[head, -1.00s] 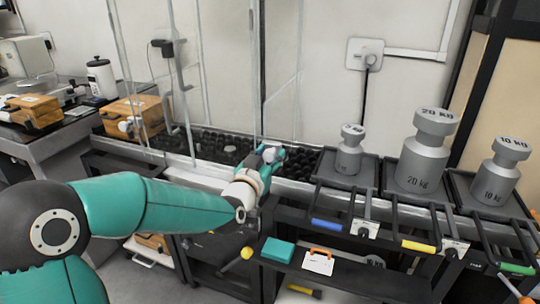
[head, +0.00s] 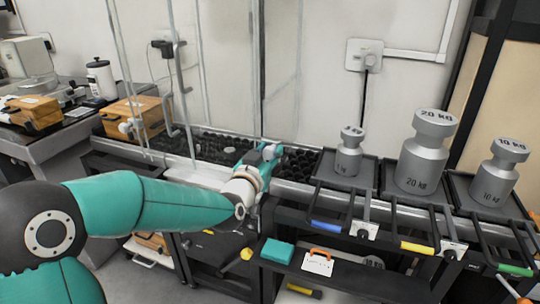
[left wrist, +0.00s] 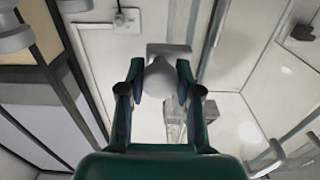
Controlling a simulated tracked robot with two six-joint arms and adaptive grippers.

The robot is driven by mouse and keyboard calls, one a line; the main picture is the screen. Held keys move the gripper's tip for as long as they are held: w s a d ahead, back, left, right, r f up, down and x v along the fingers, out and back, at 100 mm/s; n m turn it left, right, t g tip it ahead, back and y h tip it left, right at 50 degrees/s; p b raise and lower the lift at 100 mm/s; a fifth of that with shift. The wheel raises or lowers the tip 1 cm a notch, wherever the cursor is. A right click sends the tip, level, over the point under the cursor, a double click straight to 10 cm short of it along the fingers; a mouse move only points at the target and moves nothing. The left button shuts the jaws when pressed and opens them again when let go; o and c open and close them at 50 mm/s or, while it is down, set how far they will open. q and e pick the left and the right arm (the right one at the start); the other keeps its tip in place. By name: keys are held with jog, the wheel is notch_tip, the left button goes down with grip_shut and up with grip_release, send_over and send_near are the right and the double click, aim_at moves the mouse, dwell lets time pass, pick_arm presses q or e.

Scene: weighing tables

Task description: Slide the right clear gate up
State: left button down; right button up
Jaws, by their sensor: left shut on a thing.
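My left gripper (head: 266,154) has its teal fingers at the front of the clear enclosure, by the right clear gate (head: 282,80). In the left wrist view the gripper (left wrist: 160,72) is shut on a rounded grey knob (left wrist: 162,82), with a finger on each side of it. A grey block shows behind the knob. The gate is a see-through panel with thin pale edges, so its exact height is hard to tell. In the head view the knob is hidden by the fingers. My right gripper is not in view.
Grey weights, among them the 20 kg weight (head: 424,160), stand on trays to the right. A black studded bed (head: 300,160) lies inside the enclosure. A wooden box (head: 140,115) stands at the left. A teal box (head: 277,251) sits on the lower shelf.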

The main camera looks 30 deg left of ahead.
pick_arm(q)
notch_tip(320, 180, up, 24)
jog(key=p, duration=1.5)
jog(key=shift+r, duration=0.3)
jog(key=c, duration=1.1)
grip_release()
jog(key=shift+o, duration=0.2)
jog(key=shift+f, duration=0.2)
jog(key=v, duration=1.2)
